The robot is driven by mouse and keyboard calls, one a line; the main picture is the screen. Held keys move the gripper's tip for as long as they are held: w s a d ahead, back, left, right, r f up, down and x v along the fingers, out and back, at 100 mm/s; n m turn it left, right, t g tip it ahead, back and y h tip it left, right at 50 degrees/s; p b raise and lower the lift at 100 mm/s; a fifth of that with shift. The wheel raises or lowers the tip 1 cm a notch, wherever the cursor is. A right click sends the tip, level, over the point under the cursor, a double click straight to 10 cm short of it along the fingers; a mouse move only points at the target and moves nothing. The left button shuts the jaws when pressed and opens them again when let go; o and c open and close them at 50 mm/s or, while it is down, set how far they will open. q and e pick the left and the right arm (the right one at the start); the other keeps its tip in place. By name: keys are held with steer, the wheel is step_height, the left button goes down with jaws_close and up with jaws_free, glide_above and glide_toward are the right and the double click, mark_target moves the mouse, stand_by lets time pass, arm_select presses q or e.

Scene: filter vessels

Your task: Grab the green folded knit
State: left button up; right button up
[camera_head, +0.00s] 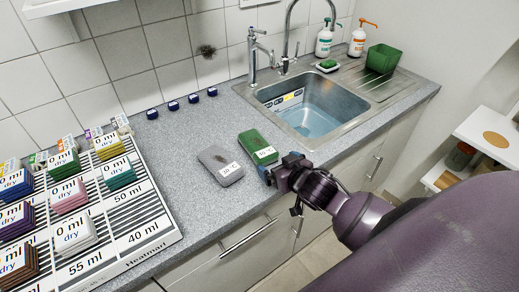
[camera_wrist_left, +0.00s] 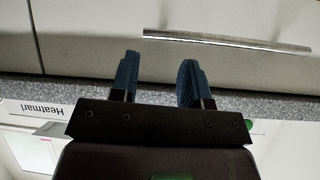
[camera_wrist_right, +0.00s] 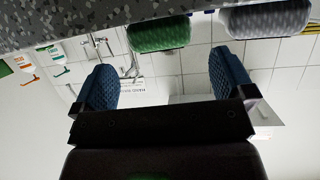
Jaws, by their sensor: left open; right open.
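The green folded knit (camera_head: 255,142) lies flat on the grey counter with a white temperature label at its front end. In the right wrist view the green knit (camera_wrist_right: 158,36) is upside down, ahead of and roughly between the fingertips. My right gripper (camera_head: 268,174) is at the counter's front edge, just in front of the knit's labelled end. Its blue fingers (camera_wrist_right: 163,66) are apart with nothing between them. My left gripper (camera_wrist_left: 157,62) is open and empty in its wrist view, facing a cabinet front; it is outside the head view.
A grey folded piece (camera_head: 220,165) lies just left of the green knit. A rack (camera_head: 140,215) of labelled coloured stacks fills the left. The sink (camera_head: 320,108) is at the back right, with a green tub (camera_head: 383,58) beyond. Small blue blocks (camera_head: 192,98) line the wall.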

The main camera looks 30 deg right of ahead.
mark_target(270, 159)
steer(key=shift+x, duration=2.6)
steer(key=shift+c, duration=0.3)
steer(key=c, duration=0.7)
